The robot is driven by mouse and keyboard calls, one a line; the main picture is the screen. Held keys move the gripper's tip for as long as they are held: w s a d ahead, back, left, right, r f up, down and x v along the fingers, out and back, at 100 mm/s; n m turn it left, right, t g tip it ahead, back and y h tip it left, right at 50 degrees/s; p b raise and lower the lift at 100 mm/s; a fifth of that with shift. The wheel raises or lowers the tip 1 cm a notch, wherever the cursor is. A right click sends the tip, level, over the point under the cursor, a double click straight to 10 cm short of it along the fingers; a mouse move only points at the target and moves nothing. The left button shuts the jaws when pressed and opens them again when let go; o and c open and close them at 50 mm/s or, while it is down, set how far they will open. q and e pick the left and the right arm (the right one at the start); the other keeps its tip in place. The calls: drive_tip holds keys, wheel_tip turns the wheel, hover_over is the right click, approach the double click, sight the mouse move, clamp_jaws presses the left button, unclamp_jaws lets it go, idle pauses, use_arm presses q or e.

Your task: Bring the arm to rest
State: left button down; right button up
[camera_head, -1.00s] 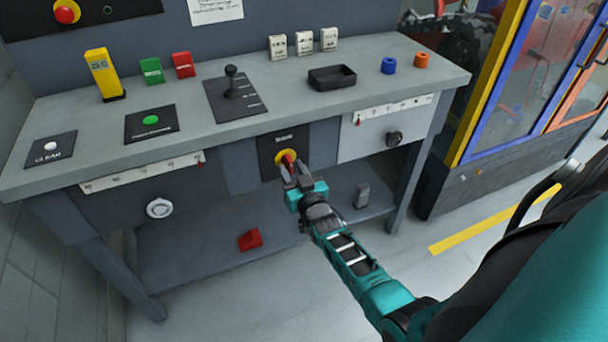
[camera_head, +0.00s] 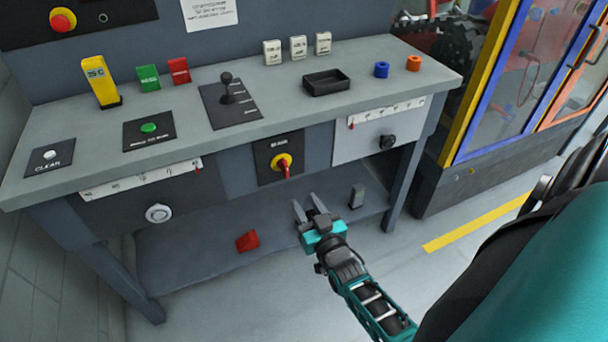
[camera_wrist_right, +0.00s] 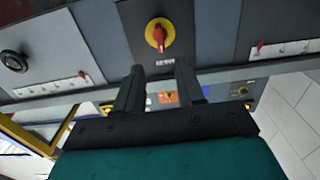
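My right gripper (camera_head: 311,208) is open and empty, in front of the bench and below the red and yellow rotary switch (camera_head: 282,164). Its two fingers point up toward the bench front, apart from the switch. In the right wrist view the open fingers (camera_wrist_right: 160,86) show with a gap between them, and the switch (camera_wrist_right: 158,35) is beyond them on its black plate. The red handle of the switch points down in the head view. My right arm (camera_head: 358,279) comes in from the lower right. My left gripper does not show.
The grey bench (camera_head: 180,92) carries a black tray (camera_head: 326,82), a lever (camera_head: 227,90), a yellow block (camera_head: 101,80) and coloured rings. Under it, a red block (camera_head: 247,240) and a grey piece (camera_head: 357,196) lie on the lower shelf. A blue and yellow framed cabinet (camera_head: 450,180) stands at the right.

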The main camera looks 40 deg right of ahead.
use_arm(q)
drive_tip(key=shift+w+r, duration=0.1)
